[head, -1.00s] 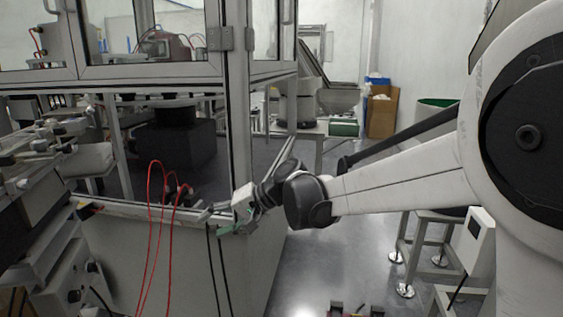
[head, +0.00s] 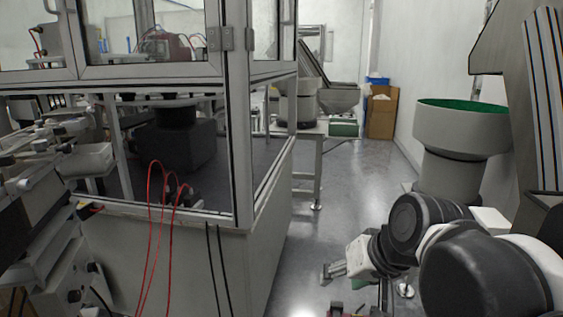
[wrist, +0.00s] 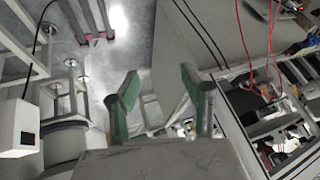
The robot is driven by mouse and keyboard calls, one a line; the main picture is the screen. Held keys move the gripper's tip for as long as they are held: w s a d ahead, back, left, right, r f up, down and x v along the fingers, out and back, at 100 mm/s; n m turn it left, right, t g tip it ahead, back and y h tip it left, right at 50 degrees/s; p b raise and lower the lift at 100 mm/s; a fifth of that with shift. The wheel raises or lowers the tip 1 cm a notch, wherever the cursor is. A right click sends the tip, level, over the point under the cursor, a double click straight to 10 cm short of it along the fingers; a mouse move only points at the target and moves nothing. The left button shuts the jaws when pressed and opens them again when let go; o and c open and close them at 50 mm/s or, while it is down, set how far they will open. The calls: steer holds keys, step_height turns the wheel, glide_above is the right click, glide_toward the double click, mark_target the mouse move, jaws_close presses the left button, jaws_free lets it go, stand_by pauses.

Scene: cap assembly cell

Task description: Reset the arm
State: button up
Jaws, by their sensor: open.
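My gripper (head: 327,271) shows in the head view at the lower right of centre, in front of the floor aisle and to the right of the machine cabinet. In the wrist view its two green-lined fingers (wrist: 155,104) are spread apart, with nothing between them. The floor and the cabinet's lower panel lie beyond the fingertips. The gripper touches nothing that I can see.
The framed machine cabinet (head: 262,262) with red hoses (head: 151,220) stands at left. A feeder bowl with a green inside (head: 462,125) is at right. A cardboard box (head: 381,112) stands at the back. The aisle floor (head: 345,195) is clear.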

steer(key=s+d+f+t+h, duration=0.1)
steer(key=s+d+f+h, duration=0.25)
steer(key=s+d, duration=0.45)
step_height(320, 180, up, 13)
steer(key=p, duration=1.3)
steer(key=shift+d, duration=0.25)
steer(key=shift+o, duration=0.4)
steer(key=shift+y, duration=0.25)
